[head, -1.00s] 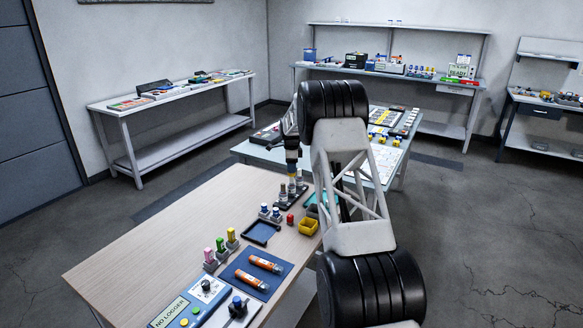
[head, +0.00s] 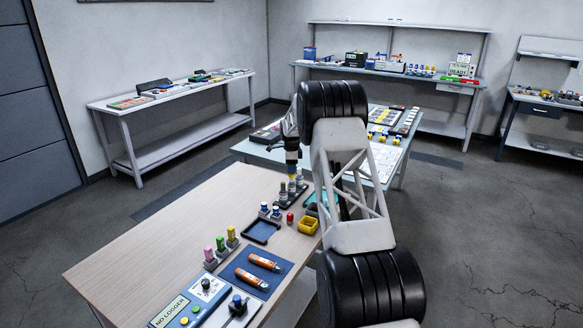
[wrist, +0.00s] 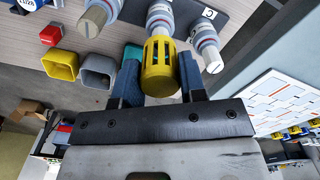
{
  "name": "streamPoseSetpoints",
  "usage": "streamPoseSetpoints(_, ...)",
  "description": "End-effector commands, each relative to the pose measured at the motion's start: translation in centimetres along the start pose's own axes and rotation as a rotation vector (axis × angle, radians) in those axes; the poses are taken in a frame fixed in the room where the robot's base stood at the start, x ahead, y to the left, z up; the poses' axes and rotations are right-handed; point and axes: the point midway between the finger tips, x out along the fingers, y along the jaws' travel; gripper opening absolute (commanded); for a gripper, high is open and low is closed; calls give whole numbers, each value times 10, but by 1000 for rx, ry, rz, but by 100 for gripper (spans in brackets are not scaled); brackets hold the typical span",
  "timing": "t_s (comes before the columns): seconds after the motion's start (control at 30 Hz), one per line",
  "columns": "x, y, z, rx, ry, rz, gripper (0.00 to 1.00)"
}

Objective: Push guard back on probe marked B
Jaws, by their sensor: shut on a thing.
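My gripper (wrist: 160,82) is shut on a yellow slotted guard (wrist: 160,72), held between its two fingers. In the wrist view the guard lines up with the middle probe (wrist: 160,18), a grey one with red and blue rings, and overlaps its end. I cannot tell how far the guard is over it. Another probe (wrist: 206,42) stands to the right and a third (wrist: 98,18) to the left, both bare of yellow guards.
A red block (wrist: 51,34), a yellow bin (wrist: 60,63) and a grey square cup (wrist: 98,71) are left in the wrist view. The head view shows a dark tray (head: 261,231) and two orange tubes on a blue mat (head: 241,265) nearer me.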

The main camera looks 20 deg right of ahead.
Motion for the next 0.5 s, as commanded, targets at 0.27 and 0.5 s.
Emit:
streamPoseSetpoints(0.27,5,0,0,0,0,0,25)
streamPoseSetpoints(0.5,9,0,0,0,0,0,25)
